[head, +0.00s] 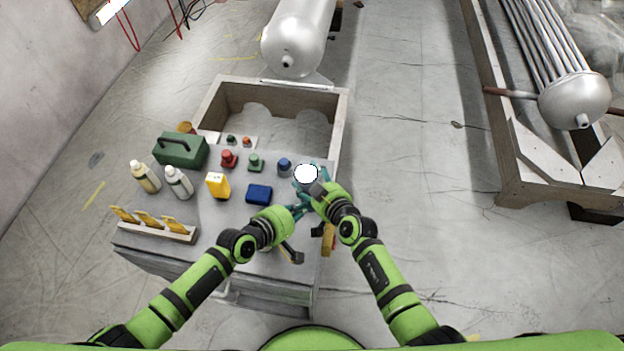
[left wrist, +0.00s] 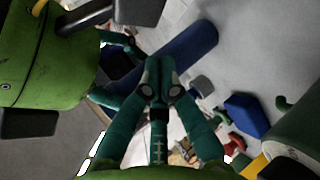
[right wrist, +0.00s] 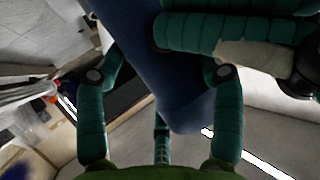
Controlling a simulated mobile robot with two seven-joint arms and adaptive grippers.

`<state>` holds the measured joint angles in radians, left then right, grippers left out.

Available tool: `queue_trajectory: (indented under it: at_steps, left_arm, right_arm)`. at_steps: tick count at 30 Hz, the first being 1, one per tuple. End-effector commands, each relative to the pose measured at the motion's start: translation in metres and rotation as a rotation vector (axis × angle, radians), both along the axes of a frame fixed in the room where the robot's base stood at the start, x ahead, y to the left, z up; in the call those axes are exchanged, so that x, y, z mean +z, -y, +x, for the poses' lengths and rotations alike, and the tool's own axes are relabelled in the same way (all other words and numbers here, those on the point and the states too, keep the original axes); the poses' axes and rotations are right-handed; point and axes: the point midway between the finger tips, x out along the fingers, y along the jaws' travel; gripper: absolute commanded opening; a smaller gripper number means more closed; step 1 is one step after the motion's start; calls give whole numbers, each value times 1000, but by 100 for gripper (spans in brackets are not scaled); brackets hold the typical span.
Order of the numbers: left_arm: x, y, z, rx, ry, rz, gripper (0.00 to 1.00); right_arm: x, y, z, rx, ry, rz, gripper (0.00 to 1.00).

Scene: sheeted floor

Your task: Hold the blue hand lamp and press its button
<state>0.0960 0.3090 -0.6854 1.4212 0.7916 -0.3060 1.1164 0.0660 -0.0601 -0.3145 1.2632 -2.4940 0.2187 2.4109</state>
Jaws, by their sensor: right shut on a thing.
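The blue hand lamp (left wrist: 185,52) is a long dark blue cylinder in the left wrist view. In the right wrist view its body (right wrist: 145,60) runs between my fingers. In the head view its bright white round face (head: 306,174) points up, and the rest is mostly hidden by my grippers. My right gripper (head: 311,187) is shut around the lamp above the right edge of the workbench. My left gripper (head: 299,209) is just below it, its fingers drawn together (left wrist: 160,72) with tips close to the lamp body. I cannot tell whether they touch it. The button is not clearly visible.
The grey workbench (head: 225,240) holds a blue box (head: 259,194), a yellow object (head: 218,185), red (head: 229,158), green (head: 256,162) and blue (head: 284,164) small items, two bottles (head: 178,182), a green toolbox (head: 180,150) and a rack (head: 155,226). An open wooden crate (head: 340,115) stands behind.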

Motion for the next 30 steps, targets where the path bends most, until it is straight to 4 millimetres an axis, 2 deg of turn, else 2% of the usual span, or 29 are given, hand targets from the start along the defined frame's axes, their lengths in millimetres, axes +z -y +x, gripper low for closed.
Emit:
queue_trajectory:
  at_steps: [1,15,25,26,27,28,30]
  left_arm:
    - [-2,-1,-7,-1,-4,0,0]
    - [-3,-9,-50,1,-3,0,0]
    - [-3,-11,-55,0,-1,1,0]
    - [-3,-11,-55,0,-1,1,0]
    - [-3,-10,-55,0,-1,1,0]
    - [-3,-10,-55,0,-1,1,0]
    - [-3,-10,-55,0,-1,0,0]
  right_arm:
    - [-7,1,-4,4,-15,-7,29]
    - [-7,1,-4,4,-15,-7,29]
    - [-7,1,-4,4,-15,-7,29]
    - [-6,1,-3,4,-13,-6,76]
    - [-6,1,-4,4,-13,-6,92]
    - [-6,1,-3,3,-12,-6,95]
    - [-4,1,-3,3,-9,-4,95]
